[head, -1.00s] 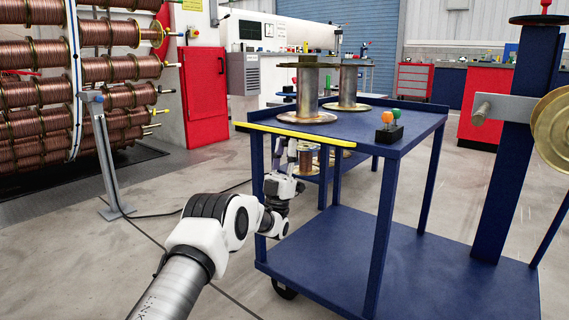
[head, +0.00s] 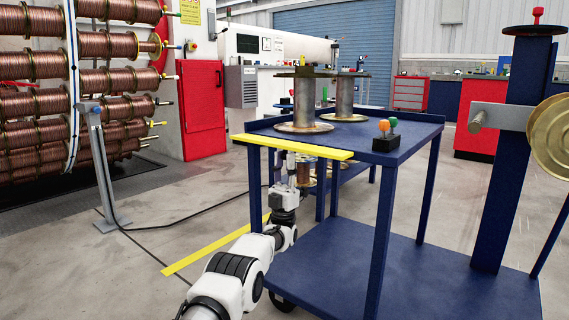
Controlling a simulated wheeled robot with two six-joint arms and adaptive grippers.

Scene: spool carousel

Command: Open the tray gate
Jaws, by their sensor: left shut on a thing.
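The tray gate, a yellow bar (head: 292,147), runs along the near left edge of the blue cart's top tray (head: 420,130). My left gripper (head: 292,160) is directly below the middle of the bar, with its fingers pointing up. It is shut on the bar; the bar hides the fingertips. My right gripper is not in view. Two metal spools stand on the tray behind the bar, a nearer one (head: 305,100) and a farther one (head: 345,97).
A black box (head: 386,144) with orange and green knobs sits near the tray's right side. The cart's lower shelf (head: 370,255) is bare. A blue post (head: 499,190) stands at right, a grey post (head: 104,170) at left. A yellow strip (head: 215,245) lies on the floor.

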